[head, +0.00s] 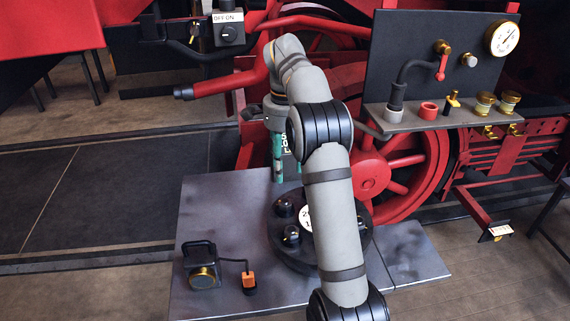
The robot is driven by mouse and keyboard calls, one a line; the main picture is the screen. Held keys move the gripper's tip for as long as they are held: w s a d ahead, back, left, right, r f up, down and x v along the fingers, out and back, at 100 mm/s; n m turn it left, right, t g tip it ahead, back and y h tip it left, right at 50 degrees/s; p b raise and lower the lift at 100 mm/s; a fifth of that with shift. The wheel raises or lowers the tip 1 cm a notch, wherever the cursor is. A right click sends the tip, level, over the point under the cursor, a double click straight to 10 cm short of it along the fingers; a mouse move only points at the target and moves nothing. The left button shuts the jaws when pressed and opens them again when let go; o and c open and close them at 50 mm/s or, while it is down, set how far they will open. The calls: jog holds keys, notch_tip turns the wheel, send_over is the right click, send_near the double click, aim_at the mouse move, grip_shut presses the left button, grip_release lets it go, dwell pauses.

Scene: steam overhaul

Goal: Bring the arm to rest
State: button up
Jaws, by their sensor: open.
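My arm reaches up from the lower middle of the head view, bends at the top and points its end downward. My gripper (281,178) is at the end, over the back part of the grey table (215,225). Its greenish fingers point down and look empty. They are partly hidden behind my own arm link. I cannot tell exactly how far the fingertips are above the table.
A round dark tray (283,255) with black knobs and a white dial stands under my arm. A black lamp-like box (201,265) and an orange piece (249,281) are at the left. A red wheel (405,175) and a gauge panel (440,75) stand behind.

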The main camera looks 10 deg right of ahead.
aim_at(285, 200)
jog(key=shift+f, duration=0.1)
notch_tip(285, 200, down, 12)
dwell(0.7)
